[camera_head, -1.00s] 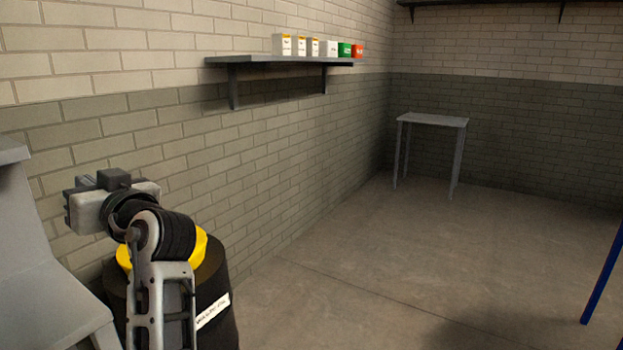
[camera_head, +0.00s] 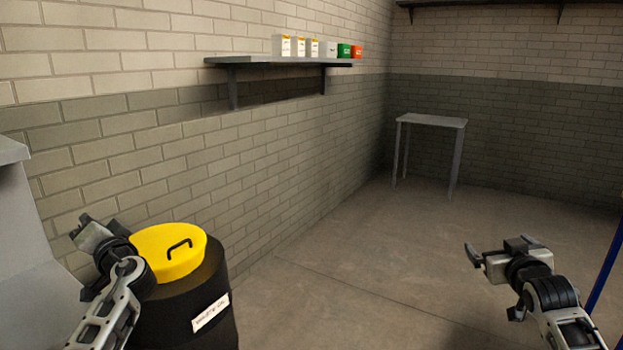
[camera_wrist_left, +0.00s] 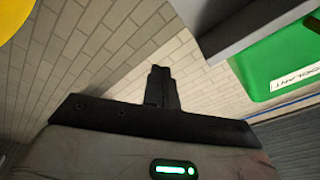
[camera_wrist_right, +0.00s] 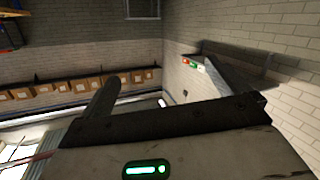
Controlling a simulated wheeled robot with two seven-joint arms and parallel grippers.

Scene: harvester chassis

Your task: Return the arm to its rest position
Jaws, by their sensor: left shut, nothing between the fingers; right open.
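My left gripper (camera_head: 84,228) is at the lower left of the head view, beside the yellow lid of a dark drum. In the left wrist view its fingers (camera_wrist_left: 161,86) are together with nothing between them. My right gripper (camera_head: 478,258) is raised at the lower right of the head view, over open floor. It is open and empty; one finger (camera_wrist_right: 104,97) stands out clearly in the right wrist view. Both arms are bent, and their upper parts are out of view.
A dark drum (camera_head: 185,315) with a yellow lid (camera_head: 165,252) stands close to my left arm. A grey cabinet (camera_head: 30,260) is at the left edge. A green labelled container (camera_wrist_left: 285,62) shows in the left wrist view. A blue post (camera_head: 606,265) stands behind my right arm. The middle floor is clear.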

